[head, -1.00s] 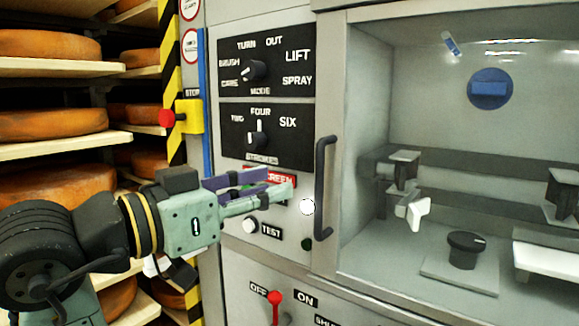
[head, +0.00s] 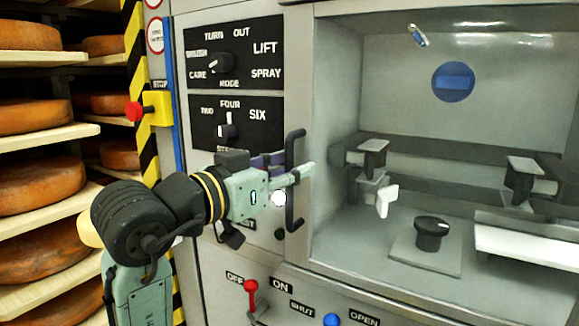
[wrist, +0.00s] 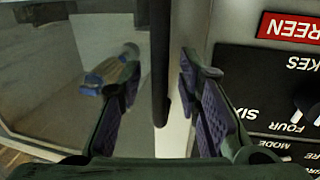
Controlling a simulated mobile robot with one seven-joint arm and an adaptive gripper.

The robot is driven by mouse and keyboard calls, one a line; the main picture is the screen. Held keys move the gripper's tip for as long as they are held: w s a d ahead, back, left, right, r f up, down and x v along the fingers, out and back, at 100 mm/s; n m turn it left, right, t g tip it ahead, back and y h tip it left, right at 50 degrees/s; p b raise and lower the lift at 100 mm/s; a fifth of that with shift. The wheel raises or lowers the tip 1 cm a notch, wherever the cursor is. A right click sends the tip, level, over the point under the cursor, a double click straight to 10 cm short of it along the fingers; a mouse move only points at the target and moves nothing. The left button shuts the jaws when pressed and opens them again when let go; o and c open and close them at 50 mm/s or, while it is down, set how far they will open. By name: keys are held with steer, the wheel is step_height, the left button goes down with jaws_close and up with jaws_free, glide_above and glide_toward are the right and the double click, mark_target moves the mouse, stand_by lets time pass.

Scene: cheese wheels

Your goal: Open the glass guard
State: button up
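The glass guard (head: 390,95) is a clear panel over the machine's chamber, and it looks shut. Its dark vertical bar handle (head: 293,145) stands on its left edge. My gripper (head: 300,172) reaches to the handle from the left and hides the handle's middle. In the wrist view, the handle (wrist: 160,60) runs between the two purple-padded fingers of my gripper (wrist: 158,92). The fingers are open, with a gap on both sides of the bar. I see no contact with it.
Mode and strokes knobs (head: 228,128) sit on black panels left of the handle. A red stop button (head: 135,111) is farther left. A red lever (head: 251,290) and a blue knob (head: 331,320) are below. Cheese shelves (head: 40,140) stand at the left.

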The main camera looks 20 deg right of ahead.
steer(key=shift+c, duration=0.3)
jaws_close()
stand_by(0.6)
